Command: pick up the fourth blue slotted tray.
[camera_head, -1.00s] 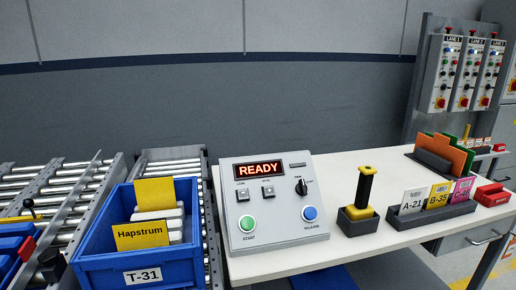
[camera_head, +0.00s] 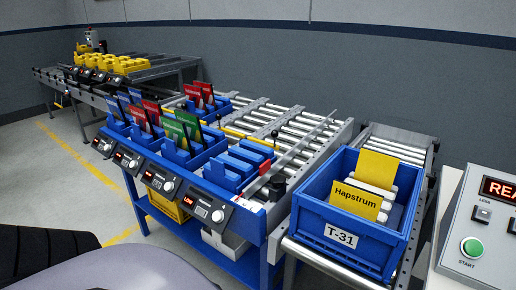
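Blue slotted trays stand side by side on the roller conveyor left of centre. One holds blue cards (camera_head: 117,126), one red cards (camera_head: 147,136), and one green cards (camera_head: 184,147). The rightmost slotted tray (camera_head: 238,168) in this front row shows no tall cards; it has raised blue ribs and a small red block at its right end. Another blue tray with red cards (camera_head: 207,108) sits farther back. Neither of my grippers is in view.
Black control boxes (camera_head: 208,208) line the conveyor's front edge. A blue bin marked T-31 (camera_head: 340,240) with yellow cards stands on rollers to the right. A READY panel (camera_head: 480,235) is at the right edge. Yellow trays (camera_head: 115,63) stand far left. Floor is clear at left.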

